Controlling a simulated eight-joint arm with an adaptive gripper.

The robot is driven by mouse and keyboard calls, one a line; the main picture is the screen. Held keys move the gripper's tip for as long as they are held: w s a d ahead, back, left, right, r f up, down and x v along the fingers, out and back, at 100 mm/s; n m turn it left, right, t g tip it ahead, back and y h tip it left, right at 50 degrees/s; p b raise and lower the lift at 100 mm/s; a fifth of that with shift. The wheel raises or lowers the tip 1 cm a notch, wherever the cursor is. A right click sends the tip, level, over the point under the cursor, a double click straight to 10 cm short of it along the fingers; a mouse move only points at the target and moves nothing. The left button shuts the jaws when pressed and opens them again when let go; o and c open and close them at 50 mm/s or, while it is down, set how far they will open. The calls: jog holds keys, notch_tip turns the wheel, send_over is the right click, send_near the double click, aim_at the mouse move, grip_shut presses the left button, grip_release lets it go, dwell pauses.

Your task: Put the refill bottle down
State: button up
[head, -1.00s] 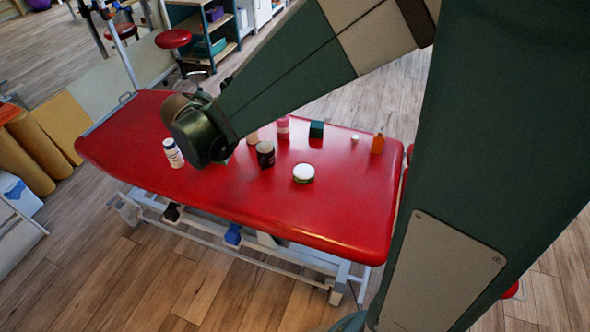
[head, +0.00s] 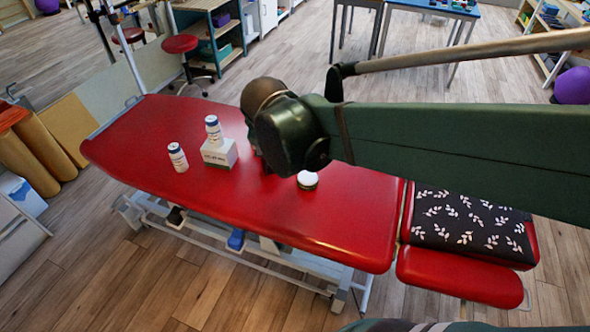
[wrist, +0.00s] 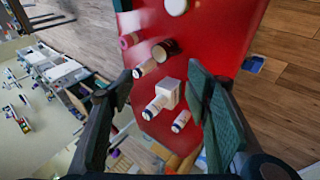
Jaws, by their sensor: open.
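A similar white bottle (head: 177,157) stands on the table left of the box. I cannot tell which one is the refill bottle. In the wrist view the bottle at the box (wrist: 155,105) and the other bottle (wrist: 180,121) both show between or just beyond my fingers. My gripper (wrist: 160,76) is open with nothing between its fingers, apart from both bottles. In the head view my arm hides the fingers.
A white-lidded jar (head: 307,180) stands right of the box. The wrist view also shows a dark jar (wrist: 166,50), a pink container (wrist: 129,41) and a small pale container (wrist: 144,68). The table's left end and front right are clear.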

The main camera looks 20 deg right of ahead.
jog(key=s+m+y, duration=0.2)
jog(key=s+m, duration=0.8)
jog(key=s, duration=0.5)
jog(key=shift+s+d+f+y, duration=0.2)
jog(key=shift+s+d+y, duration=0.05)
jog(key=shift+y, duration=0.15)
